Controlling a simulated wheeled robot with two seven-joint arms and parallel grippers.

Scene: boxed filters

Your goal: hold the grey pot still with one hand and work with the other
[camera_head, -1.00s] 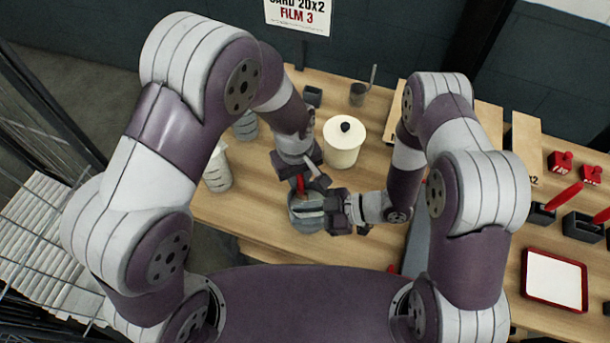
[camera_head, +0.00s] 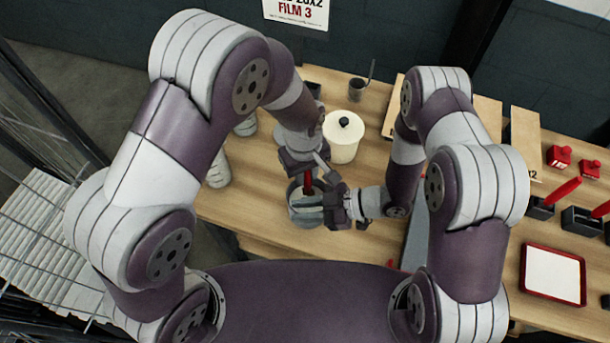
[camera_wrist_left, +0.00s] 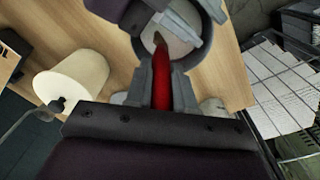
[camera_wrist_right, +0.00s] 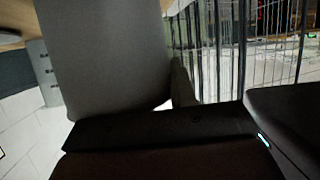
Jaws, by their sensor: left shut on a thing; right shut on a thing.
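The grey pot (camera_head: 306,222) stands on the wooden table in front of me. My right gripper (camera_head: 310,207) is shut on it from the right side. In the right wrist view the pot's grey wall (camera_wrist_right: 105,60) fills much of the picture. My left gripper (camera_head: 308,175) is above the pot, shut on a red-handled tool (camera_head: 308,185). The red handle also shows between the fingers in the left wrist view (camera_wrist_left: 161,88). The tool points down into the pot's open top, and a brownish lower part shows against the pale inside. Its very end is hard to make out.
A cream lidded canister (camera_head: 342,145) stands close behind the pot. A grey cup (camera_head: 357,90) with a utensil is further back. A pale beaker (camera_head: 218,170) stands to the left. A red-rimmed tray (camera_head: 553,277) and red-handled tools in dark holders are at the right.

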